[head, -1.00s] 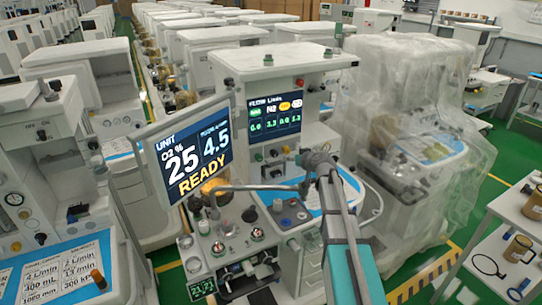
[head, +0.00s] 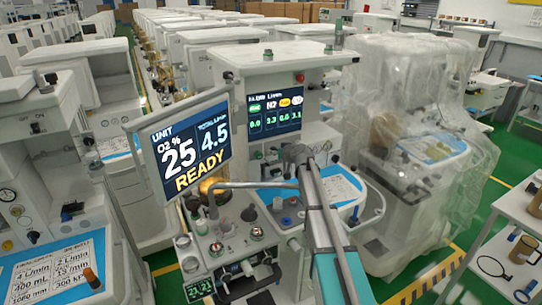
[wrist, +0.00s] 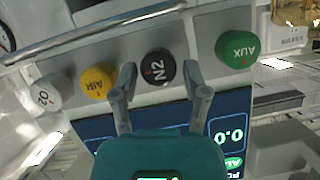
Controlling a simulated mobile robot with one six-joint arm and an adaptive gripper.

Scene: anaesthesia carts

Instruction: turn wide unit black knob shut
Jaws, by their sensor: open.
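In the wrist view the black knob (wrist: 158,68), marked N2, sits on a pale panel strip between a yellow AIR knob (wrist: 96,82) and a green AUX knob (wrist: 236,48). A white O2 knob (wrist: 46,94) is at the far left. My gripper (wrist: 159,70) is open, with one fingertip on each side of the black knob and a small gap on both sides. Whether the tips reach its depth I cannot tell. In the head view my gripper (head: 296,153) is at the front of the wide unit (head: 277,58), below its flow screen (head: 274,113), and hides the black knob.
A tilted monitor reading READY (head: 187,145) stands left of my arm. A metal bar (wrist: 100,36) runs along the knob strip in the wrist view. A plastic-covered unit (head: 410,110) is at right. A trolley (head: 500,220) stands at the right edge.

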